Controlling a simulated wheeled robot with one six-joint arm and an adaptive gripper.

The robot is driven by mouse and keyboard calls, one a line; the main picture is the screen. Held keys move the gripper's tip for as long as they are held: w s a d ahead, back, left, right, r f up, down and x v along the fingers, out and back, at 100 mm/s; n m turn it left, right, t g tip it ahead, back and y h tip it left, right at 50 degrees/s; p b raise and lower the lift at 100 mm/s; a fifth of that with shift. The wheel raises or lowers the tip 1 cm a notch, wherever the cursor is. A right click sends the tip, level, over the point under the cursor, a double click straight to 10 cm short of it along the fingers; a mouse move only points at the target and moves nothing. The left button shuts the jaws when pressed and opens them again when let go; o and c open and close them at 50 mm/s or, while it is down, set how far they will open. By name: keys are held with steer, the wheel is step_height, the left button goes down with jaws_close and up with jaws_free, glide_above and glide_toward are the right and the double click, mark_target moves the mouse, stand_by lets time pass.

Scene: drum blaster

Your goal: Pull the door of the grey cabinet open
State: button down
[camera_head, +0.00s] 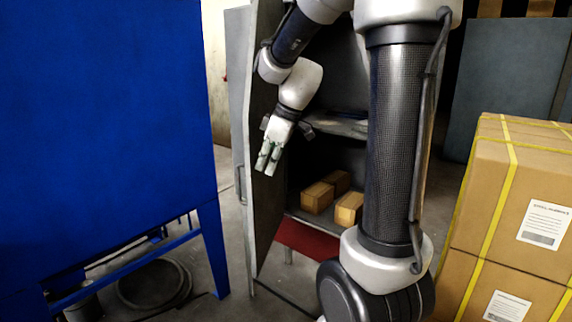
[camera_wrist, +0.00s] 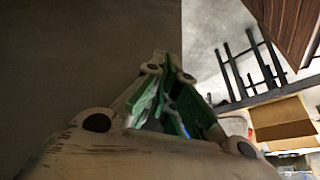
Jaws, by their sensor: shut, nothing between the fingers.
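The grey cabinet's shelf (camera_head: 338,126) shows in the head view, partly behind my arm. The cabinet's front is open and its inside can be seen. Its grey door (camera_head: 262,215) stands swung out on the left, inner face in view. My gripper (camera_head: 267,172) is shut and empty, fingers pointing down, in front of the door's inner face. I cannot tell whether it touches the door. In the wrist view the shut green-padded fingers (camera_wrist: 172,65) show beside a large plain grey surface, probably the door (camera_wrist: 80,60).
Several small brown boxes (camera_head: 317,197) lie on the lower shelf. A big blue cabinet (camera_head: 105,120) stands at the left, a taped carton stack (camera_head: 480,220) at the right. Some floor (camera_head: 225,180) is clear between the blue cabinet and the door.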

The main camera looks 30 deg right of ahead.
steer(key=w+a+m+h, duration=0.1)
steer(key=w+a+m, duration=0.2)
steer(key=w, duration=0.6)
steer(key=w+a+m+h, duration=0.1)
steer(key=w+a+m, duration=0.3)
steer(key=w, duration=0.5)
steer(key=w+a+m+t+h, duration=0.1)
steer(key=w+a+m+h, duration=0.1)
steer(key=w+a+m, duration=0.2)
steer(key=shift+w+a, duration=1.75)
steer(key=shift+w, duration=1.2)
